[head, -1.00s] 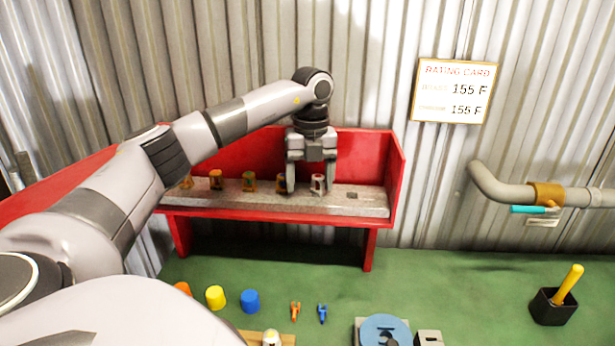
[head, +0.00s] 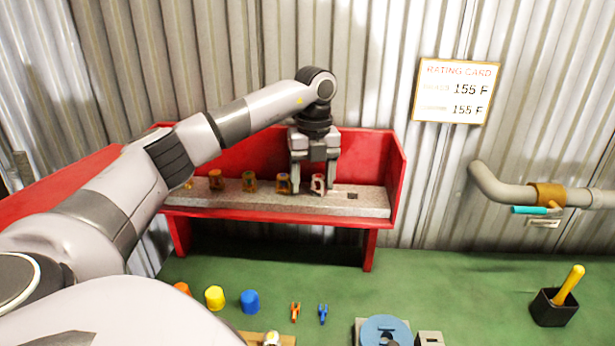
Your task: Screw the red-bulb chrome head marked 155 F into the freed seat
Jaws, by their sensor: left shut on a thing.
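The chrome head (head: 318,184) with some red on it stands at the right end of a row on the grey rack ledge (head: 375,207) of a red bench. Its marking is too small to read. My left gripper (head: 315,186) points down over the ledge and is shut on this chrome head, one finger at each side. The head looks upright and at ledge height; I cannot tell whether it is lifted. The freed seat cannot be made out for certain. My right gripper is not in view.
Several brass-coloured heads (head: 249,182) stand left of the chrome one. A dark slot (head: 352,196) is to its right. A rating card (head: 456,92) reading 155 F hangs on the wall. A pipe (head: 505,191) is at right. Coloured caps (head: 250,302) and a blue disc (head: 384,331) lie in front.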

